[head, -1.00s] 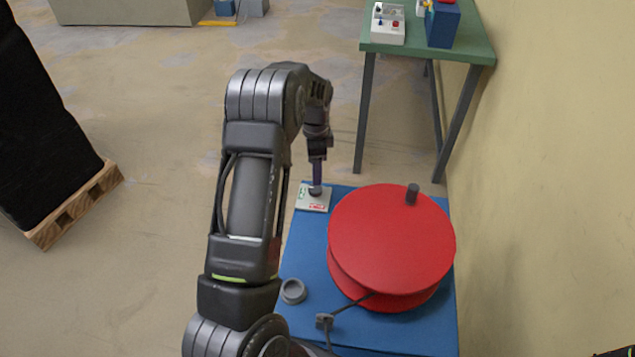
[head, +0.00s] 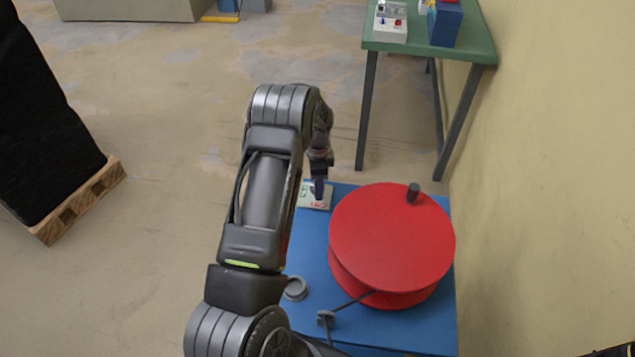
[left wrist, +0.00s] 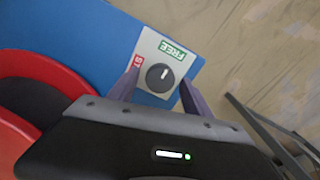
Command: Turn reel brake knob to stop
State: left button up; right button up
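The reel brake knob (left wrist: 160,77) is a dark round knob on a pale plate (left wrist: 149,46). The plate has a green FREE label and a red label, partly covered, that starts with "ST". The knob's white pointer line is turned toward the FREE side. My left gripper (left wrist: 159,83) is open, with one finger on each side of the knob and visible gaps between. In the head view, the left gripper (head: 319,188) is low over the plate and hides the knob.
A red reel (head: 385,240) with a dark handle (head: 413,193) stands on the blue base (head: 315,245), close right of the plate. A grey round fitting (head: 296,288) and a cable clip (head: 325,319) sit nearer. A green table (head: 425,48) stands behind; a wall is at right.

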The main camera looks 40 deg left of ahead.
pick_arm(q)
grip_shut()
dwell(0.4)
jog(key=n+b, duration=0.3)
jog(key=shift+f, duration=0.2)
jog(key=n+b, duration=0.3)
jog(key=n, duration=0.1)
jog(key=shift+a+n, duration=0.1)
jog(key=shift+n, duration=0.3)
jog(key=n+b, duration=0.1)
jog(key=n, duration=0.3)
jog(key=shift+r+n+b, duration=0.15)
jog(key=shift+n+b, duration=0.15)
jog(key=shift+b, duration=0.1)
jog(key=n+b, duration=0.1)
jog(key=n, duration=0.4)
jog(key=shift+n, duration=0.3)
